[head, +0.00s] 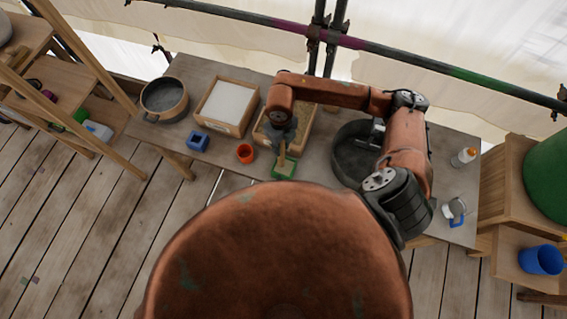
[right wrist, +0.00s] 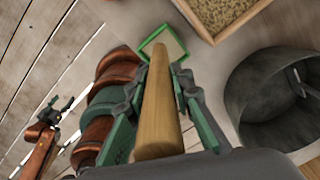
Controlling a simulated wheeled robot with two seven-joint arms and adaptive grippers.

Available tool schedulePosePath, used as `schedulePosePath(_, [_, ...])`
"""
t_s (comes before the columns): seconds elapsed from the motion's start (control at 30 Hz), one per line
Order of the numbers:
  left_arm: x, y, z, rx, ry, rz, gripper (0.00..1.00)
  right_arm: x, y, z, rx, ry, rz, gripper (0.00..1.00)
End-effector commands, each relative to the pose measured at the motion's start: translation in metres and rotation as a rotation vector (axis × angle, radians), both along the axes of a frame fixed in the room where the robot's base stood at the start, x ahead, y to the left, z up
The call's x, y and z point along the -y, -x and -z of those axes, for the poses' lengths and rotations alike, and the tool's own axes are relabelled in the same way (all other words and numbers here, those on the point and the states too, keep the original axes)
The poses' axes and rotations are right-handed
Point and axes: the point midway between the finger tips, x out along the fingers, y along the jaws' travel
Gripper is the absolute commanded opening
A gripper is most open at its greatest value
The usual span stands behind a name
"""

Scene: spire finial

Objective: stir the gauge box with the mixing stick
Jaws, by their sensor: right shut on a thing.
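My right gripper (head: 284,142) is shut on the mixing stick (right wrist: 158,105), a pale wooden rod, which also shows in the head view (head: 282,158). The stick points down at a small green-rimmed open box (head: 284,171), which looks like the gauge box. In the right wrist view, the stick's far end overlaps the near rim of this box (right wrist: 178,38). I cannot tell whether the tip is inside it or above it. My left gripper (right wrist: 58,112) shows small and empty at the left of the right wrist view; its jaw opening is unclear.
A sand-filled wooden box (head: 306,128) stands just behind the green one. A white-filled box (head: 228,105), grey pot (head: 164,98), blue block (head: 198,141) and orange cup (head: 245,153) are to the left. A dark round tub (head: 350,165) stands right, partly behind my arm.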

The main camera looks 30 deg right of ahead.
Motion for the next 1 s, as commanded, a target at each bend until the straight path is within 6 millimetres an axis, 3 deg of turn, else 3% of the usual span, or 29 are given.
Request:
schedulePosePath(0.53, [0.0,-0.002,-0.024,0.003,0.0,0.0,0.62,0.0,0.0,-0.043,0.001,0.0,0.0,0.0])
schedulePosePath(1.0, [0.0,-0.001,-0.024,0.002,0.0,0.0,0.62,0.0,0.0,-0.044,0.0,0.0,0.0,0.0])
